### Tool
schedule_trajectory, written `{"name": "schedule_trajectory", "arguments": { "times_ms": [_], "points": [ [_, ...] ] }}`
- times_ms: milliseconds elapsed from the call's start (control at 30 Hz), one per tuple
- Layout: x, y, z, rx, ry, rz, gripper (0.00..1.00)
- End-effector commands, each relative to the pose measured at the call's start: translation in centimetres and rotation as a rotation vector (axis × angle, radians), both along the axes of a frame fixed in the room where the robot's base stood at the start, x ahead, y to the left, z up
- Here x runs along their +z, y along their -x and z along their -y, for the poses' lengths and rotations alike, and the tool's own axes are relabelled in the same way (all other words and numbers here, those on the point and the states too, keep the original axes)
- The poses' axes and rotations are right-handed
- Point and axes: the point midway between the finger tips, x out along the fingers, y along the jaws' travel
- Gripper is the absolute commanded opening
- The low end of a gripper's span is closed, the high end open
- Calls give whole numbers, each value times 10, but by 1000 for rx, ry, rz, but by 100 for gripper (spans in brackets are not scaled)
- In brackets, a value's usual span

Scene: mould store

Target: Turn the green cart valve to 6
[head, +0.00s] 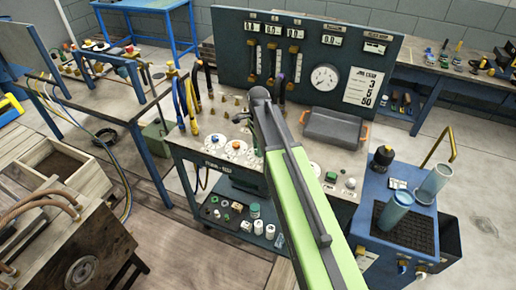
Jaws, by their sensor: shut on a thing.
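The cart (218,166) has a bench top with a row of white round dials. One dial carries a blue knob (212,139), and the dial beside it carries an orange knob (236,146). A small green knob (331,177) sits at the right of the top, near a white one. I cannot tell whether it is the green valve. My green and grey arm reaches up from the bottom over the middle of the cart and covers part of the dial row. No pointer reading or dial number is legible.
A dark gauge panel (240,75) stands behind the dials. A grey tray with orange handles (335,130) lies on the top's right. A blue stand (375,215) with cylinders is at the right. A wooden crate (60,165) and hoses are at the left.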

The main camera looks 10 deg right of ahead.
Motion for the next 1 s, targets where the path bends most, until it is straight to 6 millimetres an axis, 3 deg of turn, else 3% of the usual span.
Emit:
{"name": "schedule_trajectory", "arguments": {
  "times_ms": [467,500,667,1000],
  "points": [
    [0,0,0,-17,0,-1,0],
    [0,0,0,-17,0,-1,31],
    [0,0,0,-16,0,-1,51],
    [2,0,0,-16,0,0,51]
  ]
}}
